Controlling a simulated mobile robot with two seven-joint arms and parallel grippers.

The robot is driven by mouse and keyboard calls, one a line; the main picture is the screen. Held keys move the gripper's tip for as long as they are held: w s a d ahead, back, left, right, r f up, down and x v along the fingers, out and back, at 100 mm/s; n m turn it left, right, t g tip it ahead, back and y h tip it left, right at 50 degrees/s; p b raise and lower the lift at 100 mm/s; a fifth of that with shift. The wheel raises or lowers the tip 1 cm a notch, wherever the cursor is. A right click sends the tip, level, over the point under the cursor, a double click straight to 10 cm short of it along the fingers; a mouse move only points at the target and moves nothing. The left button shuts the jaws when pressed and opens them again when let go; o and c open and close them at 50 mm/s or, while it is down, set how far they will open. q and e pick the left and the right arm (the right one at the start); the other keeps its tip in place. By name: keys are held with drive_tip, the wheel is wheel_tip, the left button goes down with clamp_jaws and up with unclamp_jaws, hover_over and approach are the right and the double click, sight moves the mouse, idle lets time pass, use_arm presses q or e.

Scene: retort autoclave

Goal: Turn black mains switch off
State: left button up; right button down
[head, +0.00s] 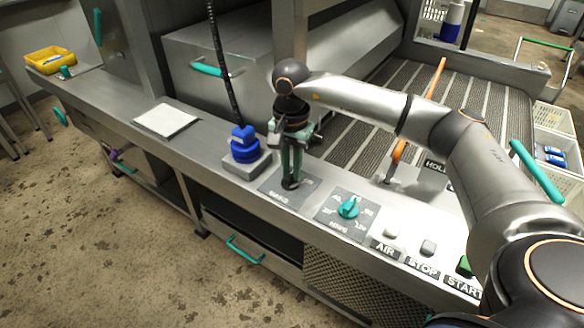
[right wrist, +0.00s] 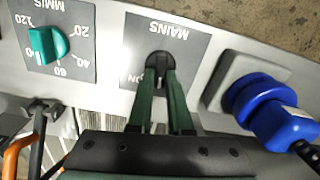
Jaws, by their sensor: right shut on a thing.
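The black mains switch (right wrist: 157,62) is a round knob on a grey plate (right wrist: 138,48) lettered MAINS in the right wrist view. An "ON" label shows beside it, partly covered by a finger. In the head view the switch (head: 290,184) sits on the front ledge under my right gripper (head: 291,172). My right gripper, with green fingers (right wrist: 161,82) in the wrist view, is shut on the switch from above. The fingers hide part of the knob, and I cannot tell its exact setting. My left gripper is not in view.
A blue plug (head: 244,143) with a black cable stands left of the switch. A teal timer knob (head: 349,207) is to the right, then the AIR (head: 390,230), STOP (head: 428,247) and START (head: 465,265) buttons. An orange-handled lever (head: 398,150) rises behind.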

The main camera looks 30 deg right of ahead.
drive_tip(key=n, duration=0.2)
drive_tip(key=shift+n, duration=0.4)
drive_tip(key=shift+w+a+n, duration=0.1)
drive_tip(key=shift+n, duration=2.1)
drive_tip(key=c, duration=0.8)
unclamp_jaws()
drive_tip(key=shift+c, duration=0.2)
